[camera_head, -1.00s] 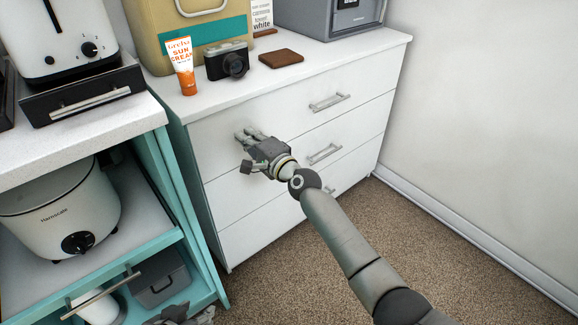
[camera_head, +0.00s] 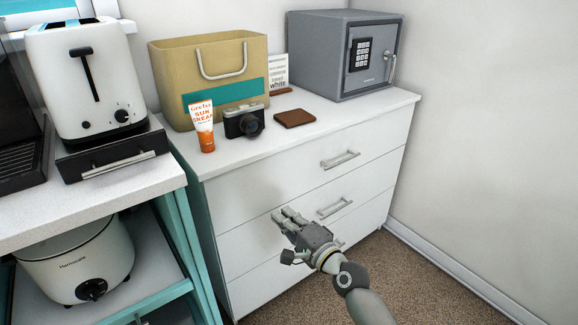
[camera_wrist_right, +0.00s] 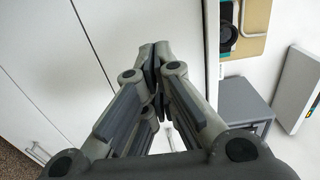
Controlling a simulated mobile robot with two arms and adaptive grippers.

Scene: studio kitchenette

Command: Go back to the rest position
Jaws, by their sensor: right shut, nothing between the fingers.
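My right gripper (camera_head: 283,216) is in front of the white drawer unit (camera_head: 262,190), its fingers pointing toward the drawer fronts at the middle drawer's height. The right wrist view shows its fingers (camera_wrist_right: 155,55) closed together with nothing between them. Whether the fingers touch the drawer front is hard to tell. My left gripper is not in the head view now.
On the drawer unit stand a sunscreen tube (camera_head: 203,128), a camera (camera_head: 244,121), a brown wallet (camera_head: 295,118), a tan bag (camera_head: 180,75) and a grey safe (camera_head: 330,60). A toaster (camera_head: 80,75) and slow cooker (camera_head: 75,265) are at left. Carpet (camera_head: 400,285) lies clear at right.

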